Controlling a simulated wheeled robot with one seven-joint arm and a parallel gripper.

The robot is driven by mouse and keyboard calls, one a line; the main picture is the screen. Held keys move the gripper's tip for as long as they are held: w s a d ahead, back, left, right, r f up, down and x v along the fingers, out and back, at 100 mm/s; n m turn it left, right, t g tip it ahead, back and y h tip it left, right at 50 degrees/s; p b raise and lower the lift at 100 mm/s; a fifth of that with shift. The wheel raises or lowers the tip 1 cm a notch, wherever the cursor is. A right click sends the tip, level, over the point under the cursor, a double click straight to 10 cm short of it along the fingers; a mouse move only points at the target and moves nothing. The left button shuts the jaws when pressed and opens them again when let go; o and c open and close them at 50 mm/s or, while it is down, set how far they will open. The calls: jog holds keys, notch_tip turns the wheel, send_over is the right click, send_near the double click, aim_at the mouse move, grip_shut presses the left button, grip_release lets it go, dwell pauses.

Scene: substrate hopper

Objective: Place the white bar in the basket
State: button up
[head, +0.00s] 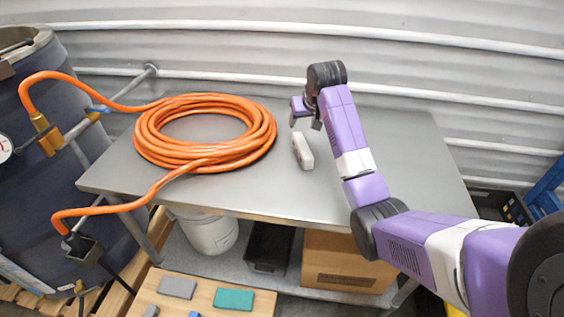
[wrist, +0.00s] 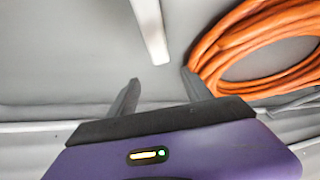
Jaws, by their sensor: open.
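The white bar (head: 302,151) lies on the grey metal table (head: 400,150), right of the orange hose coil. In the wrist view the white bar (wrist: 150,30) lies ahead of the fingertips, roughly between their lines, apart from them. My gripper (head: 305,112) is above the table on the wall side of the bar. In the wrist view my gripper (wrist: 161,86) has its two fingers spread, with nothing between them. A black slotted crate (head: 515,208), perhaps the basket, is partly visible beyond the table's right end; its inside is mostly hidden.
An orange hose coil (head: 205,130) covers the table's left part and runs to a dark drum (head: 50,110). Below are a white bucket (head: 210,232), a black bin (head: 268,248) and a cardboard box (head: 345,262). The table's right part is bare. A corrugated wall stands behind.

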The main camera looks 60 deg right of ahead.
aim_at(303, 147)
jog(key=shift+g+y, duration=0.7)
jog(key=s+a+f, duration=0.2)
jog(key=a, duration=0.1)
jog(key=shift+f, duration=0.3)
jog(key=shift+s+a+f, duration=0.2)
jog(key=shift+a+f, duration=0.05)
jog(key=shift+f, duration=0.3)
jog(key=shift+s+p+x, duration=0.15)
jog(key=shift+p+x, duration=0.25)
jog(key=shift+x, duration=1.35)
jog(key=shift+s+p+x, duration=0.1)
jog(key=shift+p+x, duration=0.25)
jog(key=shift+x, duration=1.4)
jog(key=shift+f, duration=0.1)
grip_shut()
